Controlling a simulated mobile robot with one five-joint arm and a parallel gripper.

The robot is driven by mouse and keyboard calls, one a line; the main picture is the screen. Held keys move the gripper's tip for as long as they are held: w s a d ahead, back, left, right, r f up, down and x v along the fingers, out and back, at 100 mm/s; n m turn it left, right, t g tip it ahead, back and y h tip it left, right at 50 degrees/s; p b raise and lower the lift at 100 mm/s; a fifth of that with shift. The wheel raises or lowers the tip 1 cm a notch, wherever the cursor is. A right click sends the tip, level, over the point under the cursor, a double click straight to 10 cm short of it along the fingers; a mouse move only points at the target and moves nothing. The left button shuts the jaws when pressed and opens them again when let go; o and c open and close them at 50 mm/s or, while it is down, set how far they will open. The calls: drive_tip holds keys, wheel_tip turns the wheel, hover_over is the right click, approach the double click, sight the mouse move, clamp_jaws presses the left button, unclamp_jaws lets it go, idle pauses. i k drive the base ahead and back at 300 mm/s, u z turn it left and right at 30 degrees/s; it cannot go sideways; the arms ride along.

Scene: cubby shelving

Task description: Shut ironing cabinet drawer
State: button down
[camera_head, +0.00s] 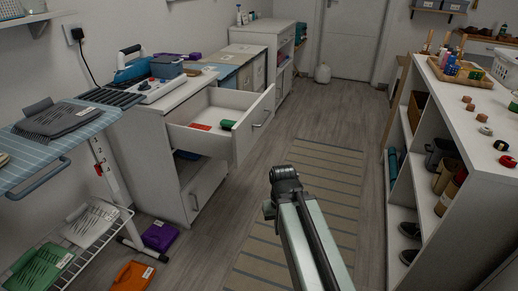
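The white ironing cabinet (148,150) stands on the left with an iron on its top. Its upper drawer (253,127) is pulled far out to the right, and its front panel with a bar handle faces the aisle. A red flat item (201,127) and a green item (227,125) lie inside it. A lower compartment front (205,188) also looks partly open, with something blue inside. The dark end of my arm, where my gripper (284,180) appears to be, is right of and nearer than the drawer, apart from it. Its fingers cannot be made out.
A striped rug (310,200) lies on the floor of the open aisle. White shelving (470,110) with small objects stands along the right. An ironing board (60,150) is at left. A purple item (160,236) and an orange item (132,275) lie on the floor near the cabinet.

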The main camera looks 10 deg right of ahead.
sight(254, 112)
drive_tip(key=z, duration=0.15)
drive_tip(key=k, duration=0.1)
drive_tip(key=z, duration=0.35)
drive_tip(key=i, duration=0.9)
drive_tip(key=u, duration=2.05)
